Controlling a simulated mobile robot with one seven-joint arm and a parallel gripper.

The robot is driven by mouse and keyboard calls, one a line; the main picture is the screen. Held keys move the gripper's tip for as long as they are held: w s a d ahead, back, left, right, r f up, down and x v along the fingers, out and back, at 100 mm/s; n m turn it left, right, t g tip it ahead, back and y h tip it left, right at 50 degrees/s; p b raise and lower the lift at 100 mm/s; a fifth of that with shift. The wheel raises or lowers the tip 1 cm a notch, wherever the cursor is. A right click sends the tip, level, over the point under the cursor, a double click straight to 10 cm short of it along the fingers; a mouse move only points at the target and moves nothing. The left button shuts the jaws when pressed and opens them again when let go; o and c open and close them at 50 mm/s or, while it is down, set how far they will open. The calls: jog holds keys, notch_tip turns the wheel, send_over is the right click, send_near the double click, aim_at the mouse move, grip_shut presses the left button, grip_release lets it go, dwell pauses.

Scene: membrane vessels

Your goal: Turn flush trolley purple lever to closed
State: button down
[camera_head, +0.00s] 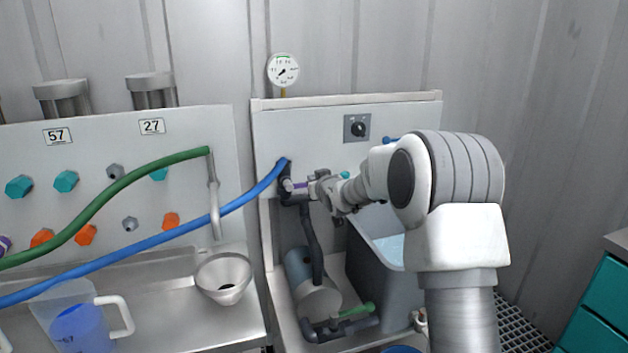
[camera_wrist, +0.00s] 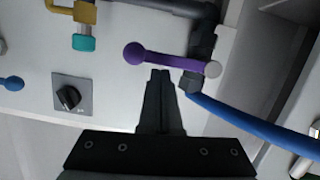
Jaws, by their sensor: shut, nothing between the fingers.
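The purple lever (camera_wrist: 165,58) shows in the wrist view as a bar with a round purple knob at its left end and a grey hub at its right end, by a dark pipe fitting. In the head view the purple lever (camera_head: 299,185) is small and partly hidden by my gripper. My gripper (camera_wrist: 160,74) is shut and empty, its fingertips just below the middle of the lever in the wrist view. I cannot tell whether they touch it. In the head view my gripper (camera_head: 309,187) reaches left to the flush trolley's panel (camera_head: 305,123).
A blue hose (camera_head: 240,200) joins the fitting beside the lever. A black knob (camera_head: 357,128), a gauge (camera_head: 283,70) and a blue handle (camera_wrist: 11,84) are nearby. A grey tank (camera_head: 365,250) and a green-handled valve (camera_head: 355,311) sit below. A funnel (camera_head: 223,278) stands left.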

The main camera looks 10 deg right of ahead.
notch_tip(320, 180, up, 5)
jog(key=p, duration=0.2)
jog(key=s+d+r+m+g+h+p, duration=0.1)
jog(key=s+d+r+g, duration=0.1)
jog(key=s, duration=0.8)
jog(key=s+d+r+g+h, duration=0.1)
jog(key=s+d, duration=0.1)
jog(key=s, duration=0.7)
jog(key=s+d+r+m+g+h+p, duration=0.1)
jog(key=s+d+r+g, duration=0.1)
jog(key=s, duration=0.8)
jog(key=s+f+m+g, duration=0.1)
jog(key=s+f+g, duration=0.1)
jog(key=s, duration=1)
jog(key=s+f+g, duration=0.2)
jog(key=s, duration=0.9)
notch_tip(320, 180, up, 20)
jog(key=p, duration=2)
jog(key=shift+w, duration=0.2)
jog(key=shift+d, duration=0.1)
